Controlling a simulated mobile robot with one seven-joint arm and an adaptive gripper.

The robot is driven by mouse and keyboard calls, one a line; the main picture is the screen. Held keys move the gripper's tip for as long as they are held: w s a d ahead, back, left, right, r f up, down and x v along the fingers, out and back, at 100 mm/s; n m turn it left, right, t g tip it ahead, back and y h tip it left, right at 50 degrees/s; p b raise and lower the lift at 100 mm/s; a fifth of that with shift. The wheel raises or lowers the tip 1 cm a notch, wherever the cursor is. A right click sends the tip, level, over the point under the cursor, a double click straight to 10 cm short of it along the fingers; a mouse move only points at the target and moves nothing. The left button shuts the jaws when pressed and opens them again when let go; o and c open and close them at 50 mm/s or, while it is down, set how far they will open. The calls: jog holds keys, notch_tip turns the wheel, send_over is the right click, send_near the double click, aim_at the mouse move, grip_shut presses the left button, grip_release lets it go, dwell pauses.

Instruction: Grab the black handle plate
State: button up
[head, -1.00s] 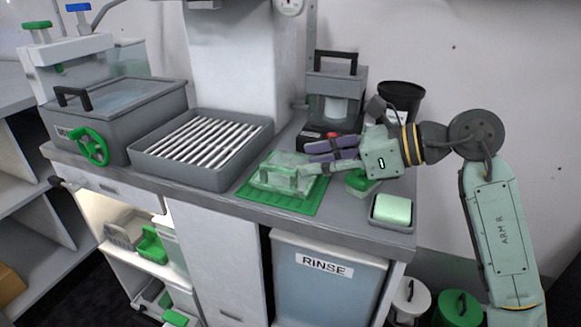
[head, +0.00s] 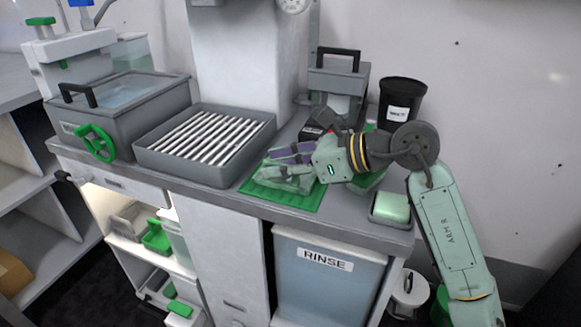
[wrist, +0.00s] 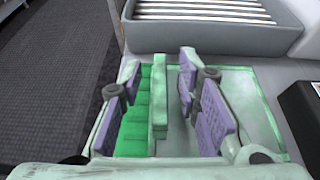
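A grey plate-like block with a black arched handle (head: 338,59) stands at the back right of the counter in the head view. A second black handle (head: 78,95) is on the lid of the grey tank at the left. My gripper (head: 287,160) is away from both, low over the green mat.
A pale green soap block (head: 391,207) and a black cup (head: 402,95) are on the right.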

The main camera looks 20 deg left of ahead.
grip_shut()
dwell(0.6)
